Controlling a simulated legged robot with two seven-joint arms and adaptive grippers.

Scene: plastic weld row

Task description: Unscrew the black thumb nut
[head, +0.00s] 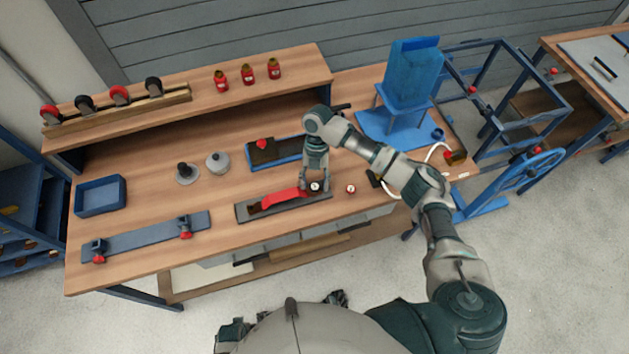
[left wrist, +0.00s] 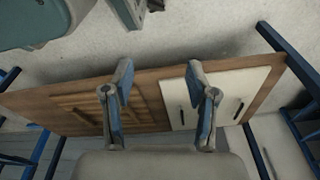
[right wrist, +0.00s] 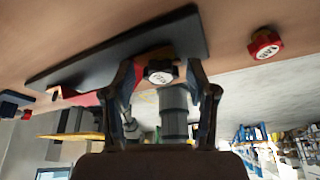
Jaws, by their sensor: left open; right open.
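The black thumb nut (right wrist: 160,72), with a pale printed cap, sits at the right end of a dark plate (right wrist: 115,60) that carries a red part (head: 290,196). It also shows in the head view (head: 315,187). My right gripper (right wrist: 160,80) is open, with one finger on each side of the nut. I cannot tell whether the fingers touch it. My left gripper (left wrist: 160,72) is open and empty in the left wrist view, away from the nut, with the floor and a wooden cabinet front beyond it.
A red knob (head: 350,189) lies on the bench to the right of the plate. A dark tray (head: 275,151) with a red knob is behind. A blue clamp bar (head: 145,237), blue bin (head: 100,196) and blue stand (head: 410,75) are around. The bench front left is partly clear.

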